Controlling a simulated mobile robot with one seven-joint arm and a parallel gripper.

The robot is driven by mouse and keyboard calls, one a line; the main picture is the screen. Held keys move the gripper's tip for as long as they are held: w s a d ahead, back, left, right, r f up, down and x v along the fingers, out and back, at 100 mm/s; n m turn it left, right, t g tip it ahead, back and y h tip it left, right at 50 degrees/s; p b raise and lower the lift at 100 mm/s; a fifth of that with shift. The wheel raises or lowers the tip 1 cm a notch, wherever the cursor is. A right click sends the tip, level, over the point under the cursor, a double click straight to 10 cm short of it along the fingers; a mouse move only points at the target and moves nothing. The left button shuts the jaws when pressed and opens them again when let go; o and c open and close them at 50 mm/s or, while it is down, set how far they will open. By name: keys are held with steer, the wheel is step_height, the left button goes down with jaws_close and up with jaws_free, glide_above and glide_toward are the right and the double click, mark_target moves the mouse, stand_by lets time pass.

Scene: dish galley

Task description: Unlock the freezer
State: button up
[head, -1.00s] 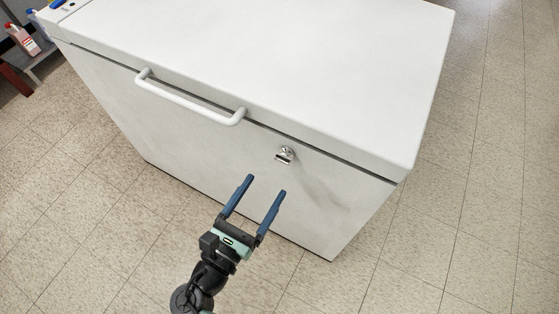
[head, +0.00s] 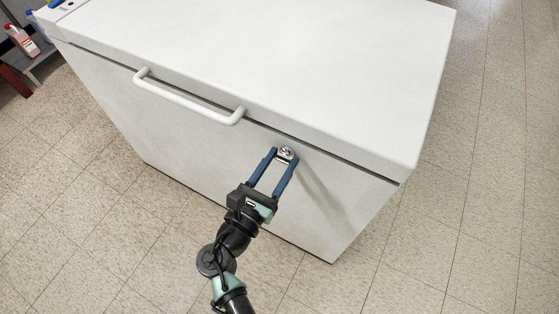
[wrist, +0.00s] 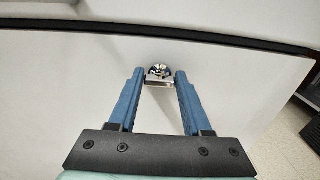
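The white chest freezer (head: 230,60) stands with its lid down. A small metallic lock (head: 287,152) sits on its front, just below the lid seam and right of the handle. My gripper (head: 284,153) has its two blue fingers apart, with the tips at either side of the lock. The lock's lower part is partly hidden in the head view.
A white bar handle (head: 190,98) sticks out from the freezer front, left of the lock. A shelf with bottles (head: 24,42) stands at the far left. The tiled floor (head: 450,230) is clear at the right and in front.

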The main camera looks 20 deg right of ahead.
jaws_close()
steer(key=shift+m, duration=0.4)
steer(key=m+b, duration=0.1)
steer(key=m, duration=0.2)
steer(key=shift+s+f+m+b, duration=0.1)
steer(key=shift+f+m+b, duration=0.05)
steer(key=shift+m+b, duration=0.25)
steer(key=m+b, duration=0.2)
steer(key=m, duration=0.2)
steer(key=shift+f+m, duration=0.1)
steer(key=shift+m, duration=0.2)
steer(key=m+b, duration=0.6)
steer(key=m, duration=0.2)
steer(key=shift+f+m, duration=0.1)
steer(key=shift+m, duration=0.2)
